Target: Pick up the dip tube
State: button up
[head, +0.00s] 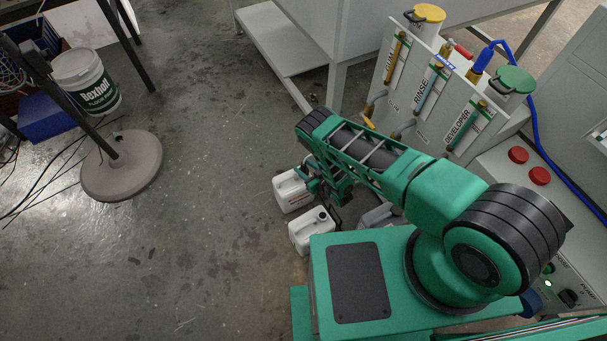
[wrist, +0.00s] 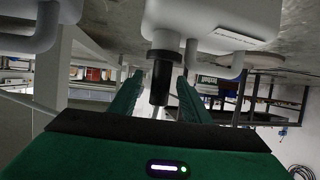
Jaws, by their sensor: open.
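In the wrist view, which looks upside down, the dip tube (wrist: 161,82) shows as a black sleeve with a thinner grey stem. It meets the pale neck of a white jug (wrist: 205,20). My gripper (wrist: 160,76) is open, with one green finger on each side of the tube. Gaps show between the fingers and the tube; I cannot tell how far they overlap in depth. In the head view, my green arm reaches over the white jugs on the floor, and I cannot make out the tube there.
In the head view, white jugs (head: 292,191) and (head: 311,233) stand close together beside my arm. A panel (head: 412,85) marked rinse and developer stands behind. A bucket (head: 87,82) and round stand base (head: 122,165) are at left. The middle floor is clear.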

jog(key=shift+x, duration=2.3)
jog(key=shift+r, duration=0.1)
grip_shut()
jog(key=shift+r, duration=0.1)
notch_tip(320, 180, up, 28)
